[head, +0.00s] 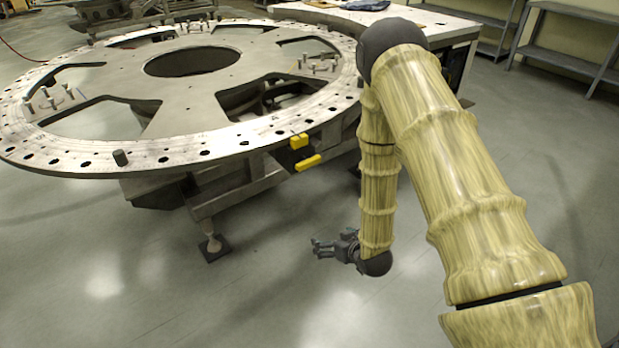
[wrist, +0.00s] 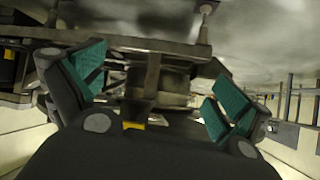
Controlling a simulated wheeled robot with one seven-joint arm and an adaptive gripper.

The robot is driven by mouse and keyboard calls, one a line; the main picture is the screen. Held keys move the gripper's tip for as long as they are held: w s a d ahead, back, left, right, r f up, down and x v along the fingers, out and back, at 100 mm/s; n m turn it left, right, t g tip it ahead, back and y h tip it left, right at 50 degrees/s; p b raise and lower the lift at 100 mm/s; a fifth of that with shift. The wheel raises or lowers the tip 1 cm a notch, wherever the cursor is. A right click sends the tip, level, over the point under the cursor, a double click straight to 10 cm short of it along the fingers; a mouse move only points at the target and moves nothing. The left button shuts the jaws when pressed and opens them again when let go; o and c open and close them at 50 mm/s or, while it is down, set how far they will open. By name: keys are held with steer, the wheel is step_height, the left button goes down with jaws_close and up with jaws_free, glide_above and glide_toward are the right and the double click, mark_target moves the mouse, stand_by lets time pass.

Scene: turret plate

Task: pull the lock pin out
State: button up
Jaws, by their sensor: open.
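The round metal turret plate (head: 195,110) lies flat on its stand at the left of the head view. My gripper (head: 316,248) is open and empty, below and apart from the plate, pointing left. In the wrist view its green-padded fingers (wrist: 158,88) are spread, with the metal stand behind them. I cannot see the peg in the wrist view.
A stand leg (head: 214,246) reaches the floor left of my gripper. Small upright pegs (head: 318,66) stand on the plate's right side. A workbench (head: 410,22) is behind, and shelving (head: 570,45) is at the far right. The near floor is clear.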

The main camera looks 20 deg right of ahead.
steer(key=w+d+r+n+t+y+b, duration=0.1)
steer(key=w+d+r+t+y+b, duration=0.2)
steer(key=w, duration=0.6)
steer(key=n+t+y+b, duration=0.1)
steer(key=n+t+b, duration=0.1)
steer(key=t+b, duration=0.15)
glide_toward(311, 165)
steer(key=x, duration=1.1)
steer(key=shift+a+r, duration=0.1)
steer(key=shift+a, duration=0.05)
steer(key=shift+c, duration=0.4)
